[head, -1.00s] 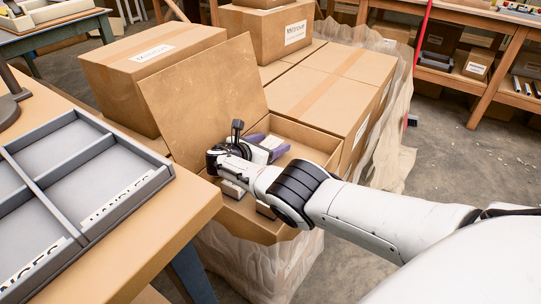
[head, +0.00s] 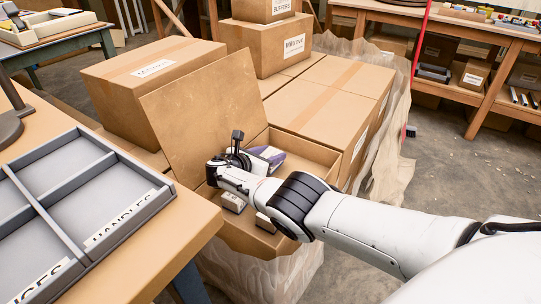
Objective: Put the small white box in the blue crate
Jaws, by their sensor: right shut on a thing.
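My right gripper (head: 266,156) reaches into an open cardboard carton (head: 310,150) on the stacked pallet. Its purple fingers are shut on a small white box (head: 273,152), of which only a part shows between them. Two other small pale boxes lie below my wrist: one pale box (head: 233,202) at the left and another (head: 264,222), partly hidden by my arm. No blue crate shows in the head view. My left gripper is not in view.
The carton's raised flap (head: 200,105) stands left of the gripper. A grey divided tray (head: 75,195) labelled HANDLES lies on the wooden bench (head: 185,235) at the left. Closed cartons (head: 325,95) surround the open one. A red post (head: 421,45) stands at the right.

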